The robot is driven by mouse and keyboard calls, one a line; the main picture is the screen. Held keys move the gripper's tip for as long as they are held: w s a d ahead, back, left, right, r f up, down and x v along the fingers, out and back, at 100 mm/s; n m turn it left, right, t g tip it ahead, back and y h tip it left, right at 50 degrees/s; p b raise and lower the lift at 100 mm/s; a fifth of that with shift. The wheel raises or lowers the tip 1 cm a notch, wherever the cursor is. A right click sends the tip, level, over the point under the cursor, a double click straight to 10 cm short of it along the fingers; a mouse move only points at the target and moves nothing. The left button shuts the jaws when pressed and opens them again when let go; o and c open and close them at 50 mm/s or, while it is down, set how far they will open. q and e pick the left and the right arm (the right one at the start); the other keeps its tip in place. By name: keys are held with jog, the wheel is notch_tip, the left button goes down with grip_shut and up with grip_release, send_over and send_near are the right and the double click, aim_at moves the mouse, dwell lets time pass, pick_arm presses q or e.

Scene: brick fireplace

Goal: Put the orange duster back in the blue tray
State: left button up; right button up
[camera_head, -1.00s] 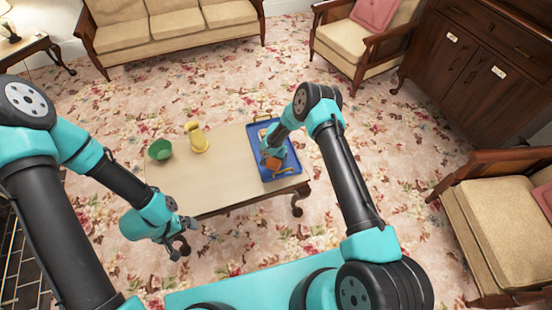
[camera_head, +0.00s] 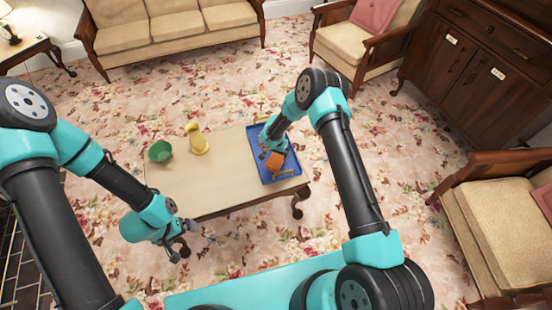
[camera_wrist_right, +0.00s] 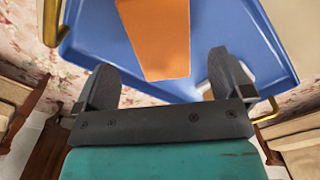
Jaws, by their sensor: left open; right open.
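The orange duster (camera_head: 275,161) is within the blue tray (camera_head: 259,168) on the table. In the right wrist view the duster (camera_wrist_right: 158,40) shows as an orange block over the blue tray floor (camera_wrist_right: 90,35), just beyond my fingertips. My right gripper (camera_wrist_right: 163,76) is open, with its two fingers apart and nothing between them. In the head view it is over the tray beside the duster, partly hidden by its own wrist. My left gripper (camera_head: 183,240) is open and empty in front of the table's near edge, far from the tray.
The pale wooden table (camera_head: 195,185) also holds a green bowl (camera_head: 160,151) and a yellow jug (camera_head: 197,139) at its back left. The middle of the tabletop is clear. The tray has brass handles, one (camera_wrist_right: 50,22) at the left in the wrist view. A sofa and armchairs stand away from the table.

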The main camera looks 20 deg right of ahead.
aim_at(276, 160)
notch_tip(276, 160, up, 6)
jog(key=shift+r, duration=0.25)
dwell(0.5)
jog(key=s+d+r+n+y, duration=0.1)
jog(key=s+r+n+y, duration=0.1)
jog(key=s, duration=1.4)
jog(key=s+d+r+n+y, duration=0.1)
jog(key=s+d+r+n, duration=0.1)
jog(key=s, duration=1.4)
jog(key=shift+d+r+n+t+y, duration=0.2)
jog(key=shift+r+n+t+y, duration=0.2)
jog(key=shift+r+n, duration=0.6)
